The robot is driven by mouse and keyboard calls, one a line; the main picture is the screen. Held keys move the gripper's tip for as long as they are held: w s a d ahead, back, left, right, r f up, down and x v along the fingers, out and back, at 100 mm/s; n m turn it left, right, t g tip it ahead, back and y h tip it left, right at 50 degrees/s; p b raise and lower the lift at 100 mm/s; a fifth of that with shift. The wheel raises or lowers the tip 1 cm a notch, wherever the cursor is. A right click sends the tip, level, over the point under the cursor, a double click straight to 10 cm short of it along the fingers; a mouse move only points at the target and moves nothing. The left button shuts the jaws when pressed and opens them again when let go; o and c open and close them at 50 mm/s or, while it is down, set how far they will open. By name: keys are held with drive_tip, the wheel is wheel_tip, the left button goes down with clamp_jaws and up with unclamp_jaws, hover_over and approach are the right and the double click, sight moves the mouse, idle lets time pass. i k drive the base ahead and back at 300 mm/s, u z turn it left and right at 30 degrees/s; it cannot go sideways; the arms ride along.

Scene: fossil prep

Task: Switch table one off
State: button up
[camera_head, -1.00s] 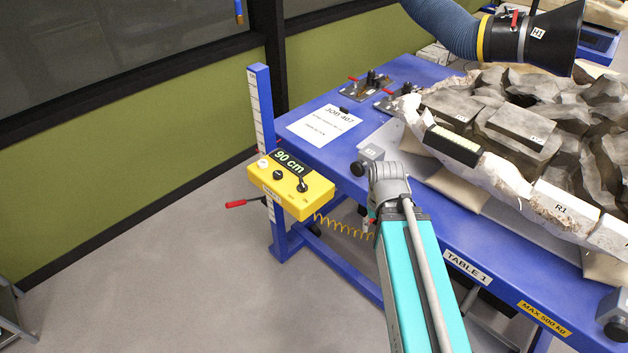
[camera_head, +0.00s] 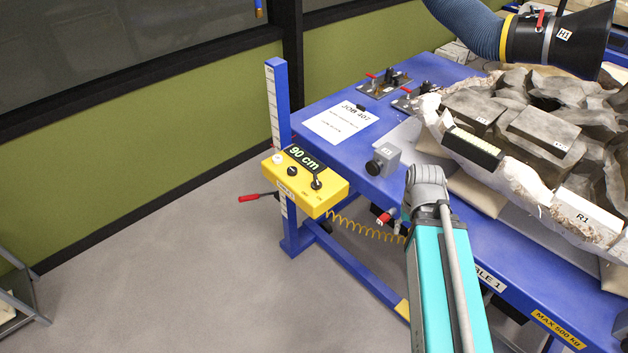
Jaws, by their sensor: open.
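Table one is the blue table (camera_head: 335,88), with a partly cropped label ending in "LE 1" (camera_head: 488,277) on its front edge. A yellow control box (camera_head: 322,203) sits at its left corner by a blue scaled post (camera_head: 278,105). Its display (camera_head: 304,158) is lit and reads 90 cm. The box carries a white button (camera_head: 278,159), a black knob (camera_head: 292,171) and a black lever switch (camera_head: 316,183); the small print beside the switch is too small to read. My teal arm stands right of the box, apart from it. My gripper is not visible.
A yellow coiled hose (camera_head: 350,225) runs from the box under the table edge. A red-handled lever (camera_head: 255,197) sticks out left below the box. A fossil block (camera_head: 520,130) and a black extraction hood (camera_head: 560,40) occupy the table. The floor (camera_head: 170,260) in front is clear.

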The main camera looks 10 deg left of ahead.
sight(316, 184)
drive_tip(key=u, duration=0.05)
drive_tip(key=k, duration=1.15)
drive_tip(key=u, duration=0.45)
drive_tip(key=i, duration=1.05)
